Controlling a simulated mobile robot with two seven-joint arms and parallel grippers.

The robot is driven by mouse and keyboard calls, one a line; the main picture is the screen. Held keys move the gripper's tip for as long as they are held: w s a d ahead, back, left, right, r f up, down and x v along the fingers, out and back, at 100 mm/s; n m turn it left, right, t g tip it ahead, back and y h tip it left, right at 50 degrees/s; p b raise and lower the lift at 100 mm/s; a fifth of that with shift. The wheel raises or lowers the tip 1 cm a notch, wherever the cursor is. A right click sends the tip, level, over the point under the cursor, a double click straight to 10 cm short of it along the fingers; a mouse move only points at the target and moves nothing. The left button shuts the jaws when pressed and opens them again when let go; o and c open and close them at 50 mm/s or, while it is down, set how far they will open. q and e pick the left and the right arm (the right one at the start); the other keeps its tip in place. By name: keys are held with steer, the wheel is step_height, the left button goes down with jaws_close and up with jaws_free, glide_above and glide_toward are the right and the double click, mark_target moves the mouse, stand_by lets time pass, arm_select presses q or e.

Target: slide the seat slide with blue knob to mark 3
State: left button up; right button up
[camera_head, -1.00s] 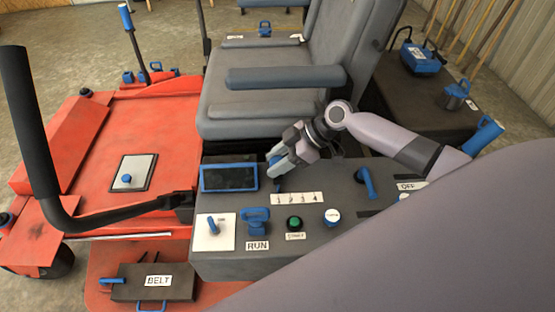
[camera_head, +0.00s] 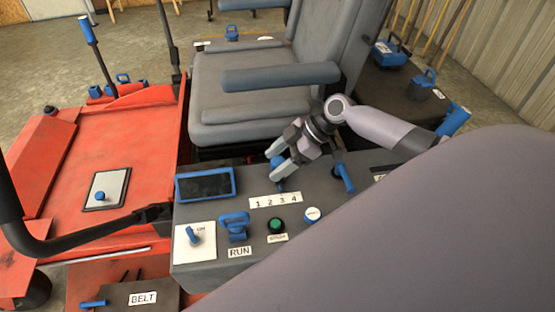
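The number strip (camera_head: 275,201), marked 1 2 3 4, lies on the grey console (camera_head: 205,268) beside the seat. The blue knob (camera_head: 277,161) of the seat slide shows behind the strip, partly covered by my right gripper (camera_head: 275,167). The knob appears roughly level with the middle of the strip, near 2 and 3. Its slot is hidden, so the exact mark is unclear. My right gripper's fingers are at the knob, one on each side as far as I can see. Whether they press on it is unclear. My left gripper is out of view.
A blue-framed screen (camera_head: 206,184) stands left of the strip. A blue RUN handle (camera_head: 235,226), a green button (camera_head: 276,225) and a white knob (camera_head: 312,215) are in front. A blue lever (camera_head: 345,178) is close on the right. The seat armrest (camera_head: 280,76) is behind my gripper.

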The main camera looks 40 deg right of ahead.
steer(key=shift+s+d+r, duration=0.1)
steer(key=shift+d+r, duration=0.2)
steer(key=v, duration=0.6)
steer(key=shift+r, duration=0.1)
steer(key=shift+s, duration=0.15)
